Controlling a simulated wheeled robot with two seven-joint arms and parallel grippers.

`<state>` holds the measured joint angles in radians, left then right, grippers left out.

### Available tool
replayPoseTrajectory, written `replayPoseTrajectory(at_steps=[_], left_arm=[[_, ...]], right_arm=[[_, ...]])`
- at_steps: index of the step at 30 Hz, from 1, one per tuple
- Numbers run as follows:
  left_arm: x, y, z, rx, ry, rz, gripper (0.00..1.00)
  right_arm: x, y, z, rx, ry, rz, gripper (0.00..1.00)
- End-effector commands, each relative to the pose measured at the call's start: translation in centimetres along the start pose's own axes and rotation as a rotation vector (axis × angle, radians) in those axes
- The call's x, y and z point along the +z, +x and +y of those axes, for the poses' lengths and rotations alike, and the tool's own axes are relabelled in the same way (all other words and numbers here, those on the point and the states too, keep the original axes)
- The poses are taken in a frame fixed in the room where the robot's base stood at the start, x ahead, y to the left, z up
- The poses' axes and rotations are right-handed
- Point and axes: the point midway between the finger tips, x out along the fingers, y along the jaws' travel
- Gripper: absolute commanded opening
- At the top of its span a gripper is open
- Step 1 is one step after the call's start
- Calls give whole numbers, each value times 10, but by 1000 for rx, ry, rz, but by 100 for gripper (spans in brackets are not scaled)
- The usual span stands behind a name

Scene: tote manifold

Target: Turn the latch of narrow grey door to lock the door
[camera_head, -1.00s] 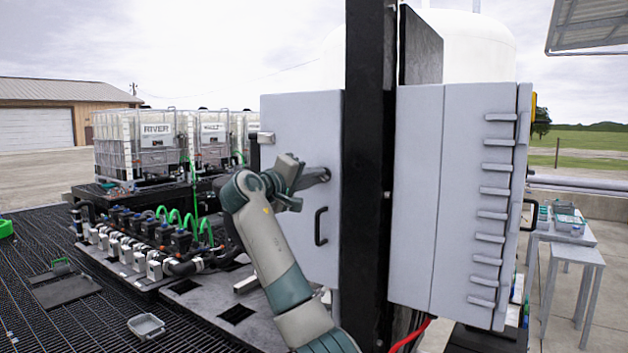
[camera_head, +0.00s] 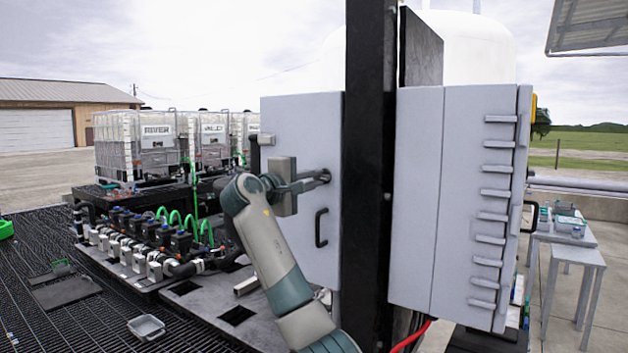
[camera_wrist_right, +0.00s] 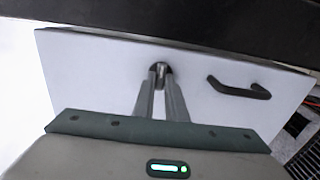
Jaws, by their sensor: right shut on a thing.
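The narrow grey door (camera_head: 300,130) is the left face of the cabinet beside the black post. Its latch (camera_head: 325,176) sits near the door's right edge, above the black handle (camera_head: 321,228). My right gripper (camera_head: 318,179) reaches across the door with its fingers shut on the latch. In the right wrist view the two fingers (camera_wrist_right: 162,88) converge on the small dark round latch (camera_wrist_right: 161,72), and the black handle (camera_wrist_right: 238,88) is to the right. The fingertips cover part of the latch, so its exact angle is hard to tell. My left gripper is out of view.
A black post (camera_head: 368,180) stands just right of the door. A wider grey cabinet (camera_head: 455,200) with several hinges or tabs is beyond it. A pipe manifold (camera_head: 150,240) with green hoses lies to the left over the grating. Tables (camera_head: 570,250) stand far right.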

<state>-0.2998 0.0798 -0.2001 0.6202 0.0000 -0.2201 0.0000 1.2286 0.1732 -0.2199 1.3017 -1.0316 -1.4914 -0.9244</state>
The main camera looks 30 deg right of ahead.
Motion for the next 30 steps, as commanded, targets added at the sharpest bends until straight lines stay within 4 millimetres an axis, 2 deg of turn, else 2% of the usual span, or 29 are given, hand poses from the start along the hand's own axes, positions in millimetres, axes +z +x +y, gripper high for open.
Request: replayPoseTrajectory(at_steps=[5, 6, 7, 8, 20, 26, 30], left_arm=[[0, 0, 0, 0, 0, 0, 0], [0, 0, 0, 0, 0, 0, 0], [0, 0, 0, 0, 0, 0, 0], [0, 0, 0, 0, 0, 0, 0], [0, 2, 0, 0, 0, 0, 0], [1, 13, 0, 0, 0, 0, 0], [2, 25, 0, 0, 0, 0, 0]], right_arm=[[-1, 0, 1, 2, -1, 2, 0], [-1, 0, 1, 2, -1, 2, 21], [-1, 0, 1, 2, -1, 2, 28], [-1, 0, 1, 2, -1, 2, 30], [0, -3, -1, 1, 1, 1, 30], [-1, -19, -3, 0, 1, 2, 30], [-1, -41, -4, 1, 2, 3, 30]])
